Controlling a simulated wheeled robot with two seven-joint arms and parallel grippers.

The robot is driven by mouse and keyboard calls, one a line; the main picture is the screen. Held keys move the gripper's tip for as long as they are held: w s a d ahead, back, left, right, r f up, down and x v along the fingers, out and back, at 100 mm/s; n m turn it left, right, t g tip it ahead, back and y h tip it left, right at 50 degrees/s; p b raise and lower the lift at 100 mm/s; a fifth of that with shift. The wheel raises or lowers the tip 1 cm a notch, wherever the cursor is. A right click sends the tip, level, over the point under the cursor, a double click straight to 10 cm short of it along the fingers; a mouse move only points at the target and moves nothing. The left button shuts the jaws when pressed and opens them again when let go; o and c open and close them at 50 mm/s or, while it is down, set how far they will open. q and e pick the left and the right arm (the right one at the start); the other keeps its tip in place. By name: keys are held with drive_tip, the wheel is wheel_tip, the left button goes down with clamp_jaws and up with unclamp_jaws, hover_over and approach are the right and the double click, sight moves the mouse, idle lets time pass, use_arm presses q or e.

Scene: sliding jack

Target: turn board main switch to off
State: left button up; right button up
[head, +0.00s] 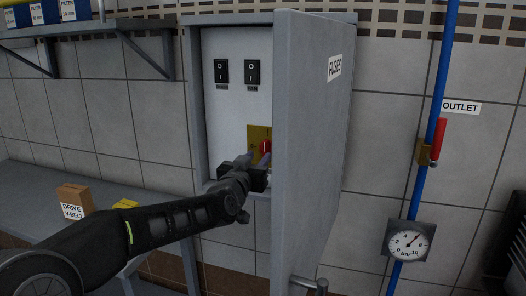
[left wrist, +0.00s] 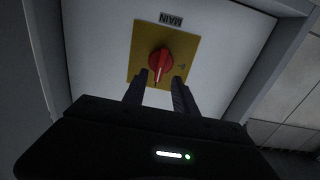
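The main switch is a red rotary knob (left wrist: 160,62) on a yellow plate (left wrist: 194,48), under an upside-down MAIN label in the left wrist view. The knob's pale pointer line points down in that view, toward my gripper. In the head view the red knob (head: 266,146) and yellow plate (head: 254,132) are partly hidden by the cabinet door and my gripper. My left gripper (head: 256,160) is inside the cabinet. In the left wrist view its fingers (left wrist: 158,88) are apart, with the tips just short of the knob or beside it; contact cannot be told. My right gripper is out of view.
The cabinet door (head: 312,140), labelled FUSES, stands open close to the right of my gripper. Two black rocker switches (head: 221,71) (head: 252,72) sit above. A blue pipe (head: 431,125) with a red valve handle (head: 438,139) and a gauge (head: 408,242) are further right. A box (head: 75,199) stands on the left bench.

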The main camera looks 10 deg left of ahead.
sight(264, 150)
use_arm(q)
drive_tip(key=w+p, duration=0.1)
drive_tip(key=w, duration=0.4)
drive_tip(key=shift+w+d, duration=0.15)
drive_tip(key=shift+w, duration=0.05)
clamp_jaws()
idle(0.4)
